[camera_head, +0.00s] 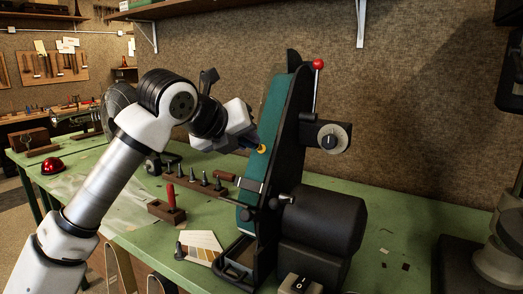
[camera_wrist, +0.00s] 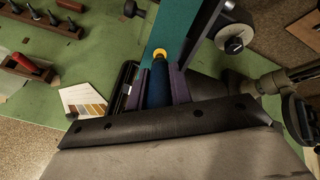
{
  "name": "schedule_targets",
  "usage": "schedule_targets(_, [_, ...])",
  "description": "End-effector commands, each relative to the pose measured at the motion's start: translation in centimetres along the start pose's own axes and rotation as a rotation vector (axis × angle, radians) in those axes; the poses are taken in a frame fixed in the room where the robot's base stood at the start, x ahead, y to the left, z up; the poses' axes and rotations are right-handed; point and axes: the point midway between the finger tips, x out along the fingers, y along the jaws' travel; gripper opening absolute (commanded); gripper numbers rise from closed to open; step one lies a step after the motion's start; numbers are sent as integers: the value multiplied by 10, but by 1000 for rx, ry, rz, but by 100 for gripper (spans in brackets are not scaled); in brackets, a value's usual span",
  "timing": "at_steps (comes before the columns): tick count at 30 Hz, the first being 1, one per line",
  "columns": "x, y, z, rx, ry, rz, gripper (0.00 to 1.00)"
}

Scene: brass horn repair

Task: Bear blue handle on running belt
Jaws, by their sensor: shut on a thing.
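The blue handle (camera_wrist: 159,88) lies lengthwise between the two fingers of my gripper (camera_wrist: 159,80) in the wrist view. Its yellow end (camera_wrist: 160,54) points at the teal belt (camera_wrist: 173,30) and is at or very close to its surface; I cannot tell whether they touch. In the head view my gripper (camera_head: 248,140) is at the left face of the belt sander, shut on the handle, with the yellow end (camera_head: 262,149) against the teal belt (camera_head: 278,120). Most of the handle is hidden there by the gripper. Whether the belt runs cannot be told from these stills.
The sander's black motor (camera_head: 325,220) and a red-knobbed lever (camera_head: 318,64) stand right of the belt. A wooden rack of tools (camera_head: 198,184), a red-handled tool (camera_head: 171,196) and a colour card (camera_head: 203,246) lie left on the green bench (camera_head: 135,240). A red dome (camera_head: 52,166) sits further left.

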Motion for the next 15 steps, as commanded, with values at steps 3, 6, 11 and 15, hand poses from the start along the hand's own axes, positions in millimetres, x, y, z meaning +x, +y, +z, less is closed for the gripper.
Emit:
schedule_targets(3, [1,0,0,0,-1,0,0])
schedule_targets(6, [1,0,0,0,0,0,0])
schedule_targets(11, [-6,0,1,0,-1,0,0])
schedule_targets(15, [-23,0,1,0,-1,1,0])
